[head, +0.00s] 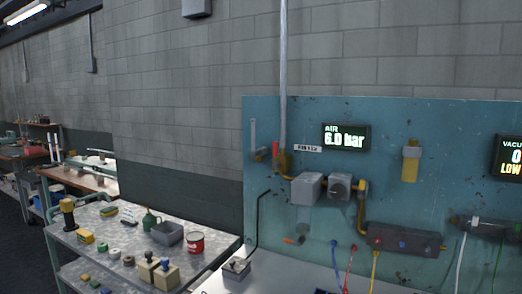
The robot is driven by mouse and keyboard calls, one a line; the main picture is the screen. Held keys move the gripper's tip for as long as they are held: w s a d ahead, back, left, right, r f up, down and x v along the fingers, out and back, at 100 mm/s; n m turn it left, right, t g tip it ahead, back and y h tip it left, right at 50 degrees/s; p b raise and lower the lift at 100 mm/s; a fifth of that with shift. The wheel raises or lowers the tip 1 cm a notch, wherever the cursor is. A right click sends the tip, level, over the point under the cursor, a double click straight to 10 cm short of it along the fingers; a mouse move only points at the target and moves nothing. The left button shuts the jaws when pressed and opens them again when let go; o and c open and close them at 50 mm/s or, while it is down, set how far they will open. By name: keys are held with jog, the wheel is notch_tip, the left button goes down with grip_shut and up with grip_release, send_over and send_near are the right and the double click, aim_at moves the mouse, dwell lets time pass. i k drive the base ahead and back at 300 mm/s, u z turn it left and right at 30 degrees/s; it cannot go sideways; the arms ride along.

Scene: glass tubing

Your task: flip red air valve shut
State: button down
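The air valve (282,163) is a small brass body on the left part of the teal panel, at the foot of a vertical grey pipe. Its red lever (275,149) looks upright, roughly in line with the pipe, but it is small in the picture. A white label (307,148) sits just right of it; its text is too small to read. The green display (344,136) reads "AIR 6.0 bar". My gripper is not in this view.
Grey boxes (307,188) and brass piping sit below the valve. A dark manifold (402,239) with coloured hoses is lower right. A small grey box (237,268) stands on the bench. A metal cart (110,236) with a red can (196,243) is left. Space before the valve looks clear.

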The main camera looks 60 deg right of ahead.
aim_at(276, 165)
jog(key=z, duration=0.5)
jog(key=i, duration=1)
jog(key=z, duration=0.65)
